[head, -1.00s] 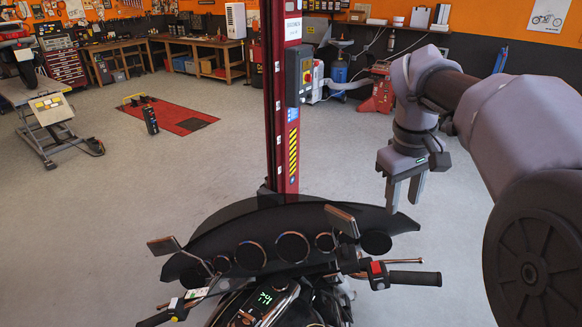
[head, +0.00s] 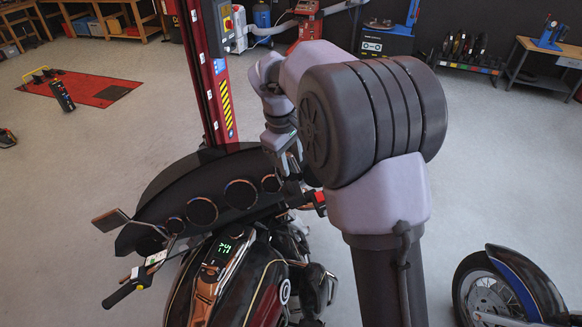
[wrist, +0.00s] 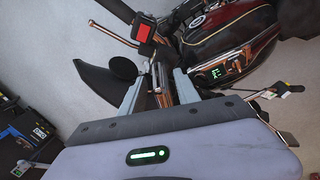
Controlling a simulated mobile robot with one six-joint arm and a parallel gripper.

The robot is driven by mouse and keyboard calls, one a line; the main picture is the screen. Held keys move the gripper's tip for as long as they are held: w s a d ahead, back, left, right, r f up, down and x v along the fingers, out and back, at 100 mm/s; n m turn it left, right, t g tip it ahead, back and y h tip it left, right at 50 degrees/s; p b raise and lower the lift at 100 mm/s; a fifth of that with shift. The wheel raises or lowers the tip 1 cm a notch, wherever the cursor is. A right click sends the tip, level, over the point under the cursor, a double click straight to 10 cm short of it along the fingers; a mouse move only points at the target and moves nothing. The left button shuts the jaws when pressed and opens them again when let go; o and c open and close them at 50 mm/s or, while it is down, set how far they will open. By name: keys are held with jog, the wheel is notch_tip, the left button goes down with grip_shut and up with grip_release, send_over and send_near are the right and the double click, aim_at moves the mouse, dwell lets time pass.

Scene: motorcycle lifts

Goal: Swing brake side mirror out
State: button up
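The black motorcycle (head: 262,283) stands below with its dark fairing (head: 165,195) at the front. The brake-side handlebar has a red switch (head: 319,197), which also shows in the wrist view (wrist: 143,32). My gripper (head: 292,172) is at the right end of the fairing, beside this handlebar. In the wrist view my gripper (wrist: 161,82) is open, its two fingers on either side of the thin, edge-on brake-side mirror (wrist: 160,76). I cannot tell whether a finger touches it. In the head view my arm and gripper hide this mirror. The other side mirror (head: 110,220) sticks out at the left.
A red lift column (head: 205,80) stands behind the fairing. A blue motorcycle wheel (head: 490,295) is at the lower right. A red floor mat (head: 80,91) lies at the far left. The grey floor around the motorcycle is mostly clear.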

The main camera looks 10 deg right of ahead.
jog(key=shift+x, duration=1.05)
jog(key=shift+a, duration=0.1)
grip_shut()
dwell(0.5)
